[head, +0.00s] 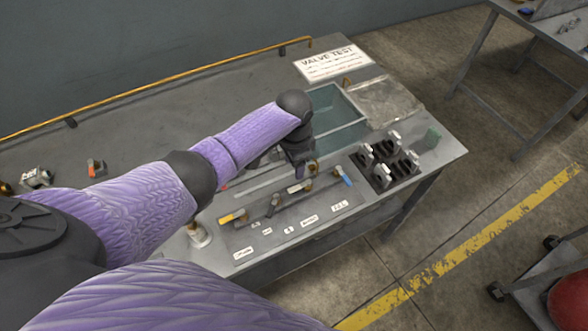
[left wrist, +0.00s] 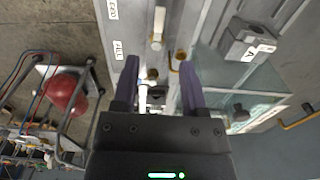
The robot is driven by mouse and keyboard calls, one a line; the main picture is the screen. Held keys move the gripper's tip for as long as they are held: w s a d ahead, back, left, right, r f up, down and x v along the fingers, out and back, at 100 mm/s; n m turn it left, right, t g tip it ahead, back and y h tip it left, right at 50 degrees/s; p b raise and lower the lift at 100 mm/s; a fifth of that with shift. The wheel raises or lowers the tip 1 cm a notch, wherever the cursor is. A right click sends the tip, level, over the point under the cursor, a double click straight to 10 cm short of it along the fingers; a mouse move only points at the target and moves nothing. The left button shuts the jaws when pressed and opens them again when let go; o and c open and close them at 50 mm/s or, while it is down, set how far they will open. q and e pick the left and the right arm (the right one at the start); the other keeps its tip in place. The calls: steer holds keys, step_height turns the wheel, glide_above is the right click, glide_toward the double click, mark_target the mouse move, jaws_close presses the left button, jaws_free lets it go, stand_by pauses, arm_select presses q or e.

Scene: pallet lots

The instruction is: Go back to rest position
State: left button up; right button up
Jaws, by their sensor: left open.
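My left gripper (head: 300,172) hangs above the far edge of the valve panel (head: 268,228), beside the teal tray (head: 346,137). In the left wrist view its two fingers (left wrist: 157,78) are apart. A pale lever (left wrist: 143,97) shows between them, below; I cannot tell whether they touch it. The panel carries a yellow handle (head: 232,217), a grey handle (head: 273,205), a white handle (head: 298,187) and a blue handle (head: 343,175). My left arm stretches over the bench from the left and hides part of it. My right gripper is not in view.
A black rack (head: 384,181) with several grey pieces stands right of the panel. A VALVE TEST sign (head: 333,62) lies at the back. A yellow rail (head: 180,79) runs along the bench's rear. A red round object (head: 570,302) sits on a cart at lower right.

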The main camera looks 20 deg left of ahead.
arm_select(q)
steer(key=shift+r, duration=0.5)
